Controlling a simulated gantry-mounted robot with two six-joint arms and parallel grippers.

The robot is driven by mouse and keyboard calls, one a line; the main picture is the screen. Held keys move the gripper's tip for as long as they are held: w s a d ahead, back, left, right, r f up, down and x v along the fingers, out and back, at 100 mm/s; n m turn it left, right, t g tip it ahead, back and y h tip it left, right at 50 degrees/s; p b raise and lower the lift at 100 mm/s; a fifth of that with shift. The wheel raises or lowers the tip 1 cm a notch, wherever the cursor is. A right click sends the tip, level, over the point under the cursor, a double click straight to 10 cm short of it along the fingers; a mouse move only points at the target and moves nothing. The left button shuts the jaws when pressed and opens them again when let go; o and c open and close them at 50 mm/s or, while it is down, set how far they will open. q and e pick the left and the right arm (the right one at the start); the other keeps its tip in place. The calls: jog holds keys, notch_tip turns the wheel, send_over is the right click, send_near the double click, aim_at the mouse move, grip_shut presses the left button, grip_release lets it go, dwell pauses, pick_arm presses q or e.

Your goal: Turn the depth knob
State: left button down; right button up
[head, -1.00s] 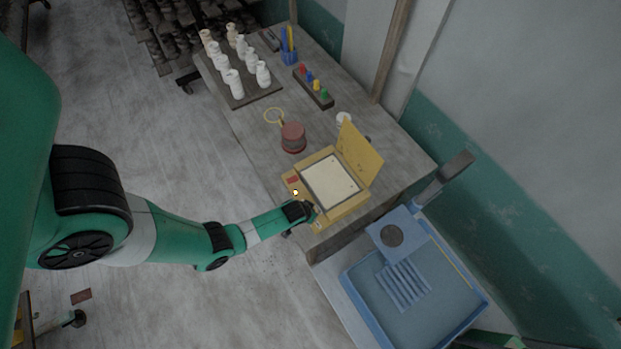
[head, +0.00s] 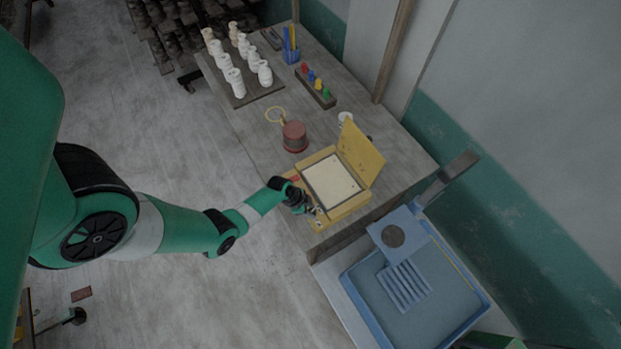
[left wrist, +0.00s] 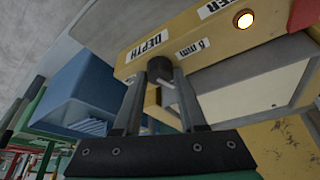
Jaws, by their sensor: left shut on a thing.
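The yellow box-shaped machine (head: 345,208) with its raised lid stands at the front corner of the table in the head view. Its front panel (left wrist: 195,35) in the left wrist view carries a "DEPTH" label, a "6 mm" label and a lit round lamp (left wrist: 243,19). The dark depth knob (left wrist: 160,66) sits below these labels. My left gripper (left wrist: 163,78) is shut on the knob, one finger on each side. In the head view the left gripper (head: 312,209) is at the machine's front edge and hides the knob. My right gripper is not in view.
A board of pale vases (head: 239,88) and a rack of coloured pegs (head: 315,86) are farther back. A blue basin (head: 415,300) stands at the right.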

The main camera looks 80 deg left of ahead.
pick_arm(q)
jog(key=shift+a+m+h+p, duration=0.15)
jog(key=shift+m+h+p, duration=0.35)
jog(key=shift+m, duration=1.1)
jog(key=shift+f+g, duration=0.1)
jog(key=shift+g, duration=0.2)
jog(key=c, duration=0.5)
grip_release()
jog(key=shift+c, duration=0.2)
jog(key=shift+o, duration=0.4)
